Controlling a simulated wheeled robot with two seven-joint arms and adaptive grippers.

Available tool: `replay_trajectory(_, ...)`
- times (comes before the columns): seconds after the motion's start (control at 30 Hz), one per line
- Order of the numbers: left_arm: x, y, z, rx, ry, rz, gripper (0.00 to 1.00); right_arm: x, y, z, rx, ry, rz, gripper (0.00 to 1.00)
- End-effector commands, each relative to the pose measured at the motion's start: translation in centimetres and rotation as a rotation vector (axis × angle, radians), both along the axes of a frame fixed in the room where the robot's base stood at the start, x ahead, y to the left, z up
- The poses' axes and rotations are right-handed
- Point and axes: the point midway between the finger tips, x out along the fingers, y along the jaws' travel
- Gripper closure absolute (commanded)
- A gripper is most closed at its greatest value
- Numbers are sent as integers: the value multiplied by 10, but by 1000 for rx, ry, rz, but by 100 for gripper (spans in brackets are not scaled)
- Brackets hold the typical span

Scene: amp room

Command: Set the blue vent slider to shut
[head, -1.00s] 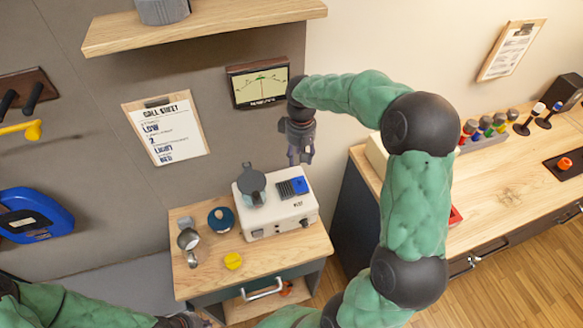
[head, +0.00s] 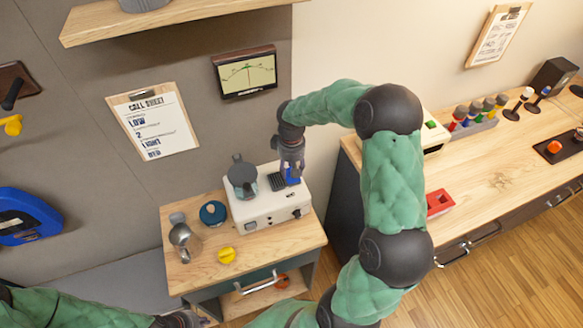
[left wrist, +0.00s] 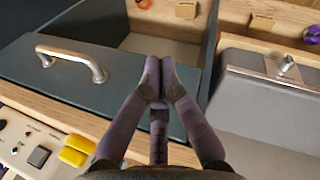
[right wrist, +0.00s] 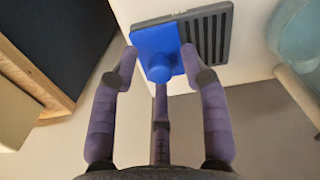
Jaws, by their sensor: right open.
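The blue vent slider (head: 293,180) sits on top of the white machine (head: 262,212), beside a dark slatted vent (head: 276,181). In the right wrist view the slider (right wrist: 150,40) is a blue plate with a round knob. It covers the left end of the slatted grille (right wrist: 211,30); the slats to its right are bare. My right gripper (head: 291,168) is just over the slider, its open fingers (right wrist: 160,62) on either side of the plate. Contact cannot be told. My left gripper (left wrist: 160,78) is shut and empty above the cart's drawer front.
A grey-lidded pot (head: 243,178) stands on the machine left of the vent. A metal jug (head: 181,236), a dark blue round item (head: 213,213) and a yellow object (head: 226,255) are on the cart top (head: 200,270). A wooden counter (head: 490,180) lies to the right.

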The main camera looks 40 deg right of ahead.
Motion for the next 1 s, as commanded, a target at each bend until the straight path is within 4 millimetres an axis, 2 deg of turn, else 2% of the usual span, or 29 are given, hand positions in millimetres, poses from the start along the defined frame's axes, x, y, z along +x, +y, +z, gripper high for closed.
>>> replay_trajectory(0.13,0,0,0,0,0,0,100,0,0,0,0,0,0,54)
replay_trajectory(0.17,0,0,0,0,0,0,100,0,0,0,0,0,0,60)
replay_trajectory(0.3,0,0,0,0,0,0,100,0,0,0,0,0,0,99)
replay_trajectory(0.53,0,0,0,0,0,0,100,1,3,0,0,0,2,100)
replay_trajectory(0.8,0,0,1,0,0,0,100,14,44,0,0,0,5,100)
replay_trajectory(1.0,0,0,1,0,0,0,100,17,52,0,0,-1,0,100)
